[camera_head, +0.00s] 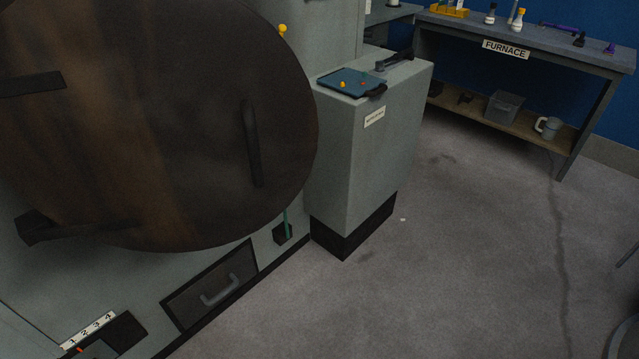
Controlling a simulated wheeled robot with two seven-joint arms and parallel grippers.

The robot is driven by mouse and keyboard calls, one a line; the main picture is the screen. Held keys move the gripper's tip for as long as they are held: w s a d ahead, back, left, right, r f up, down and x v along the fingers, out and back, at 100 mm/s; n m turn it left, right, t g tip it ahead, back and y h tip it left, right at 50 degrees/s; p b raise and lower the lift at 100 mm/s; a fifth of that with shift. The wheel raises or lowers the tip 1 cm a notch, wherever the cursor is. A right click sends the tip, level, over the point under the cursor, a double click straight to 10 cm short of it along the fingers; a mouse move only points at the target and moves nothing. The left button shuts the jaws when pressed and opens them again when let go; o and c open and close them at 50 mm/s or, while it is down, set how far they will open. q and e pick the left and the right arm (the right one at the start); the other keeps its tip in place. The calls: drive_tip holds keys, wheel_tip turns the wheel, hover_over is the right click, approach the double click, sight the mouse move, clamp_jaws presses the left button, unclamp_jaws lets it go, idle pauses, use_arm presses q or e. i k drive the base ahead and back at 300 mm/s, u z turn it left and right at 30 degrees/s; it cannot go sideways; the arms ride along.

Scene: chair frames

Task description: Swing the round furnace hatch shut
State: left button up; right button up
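The round furnace hatch (190,140) is a large dark brown, rust-streaked disc filling the left of the head view; its top and left edges run out of the picture. An upright dark bar handle (252,145) is on its right part. Dark straps cross its left side, one higher (30,85) and one lower (85,230). The hatch covers part of the grey furnace front (310,35). I cannot tell how wide a gap is behind it. Neither of my grippers is in view.
A grey cabinet (335,170) with a blue tray (350,82) on top stands just right of the hatch. A drawer (212,285) with a handle is below. A workbench (600,54) marked FURNACE stands at the back right. The floor (450,260) at right is mostly clear.

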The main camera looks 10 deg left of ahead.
sight(162, 126)
drive_tip(key=z, duration=0.05)
drive_tip(key=i, duration=0.15)
drive_tip(key=u, duration=1.35)
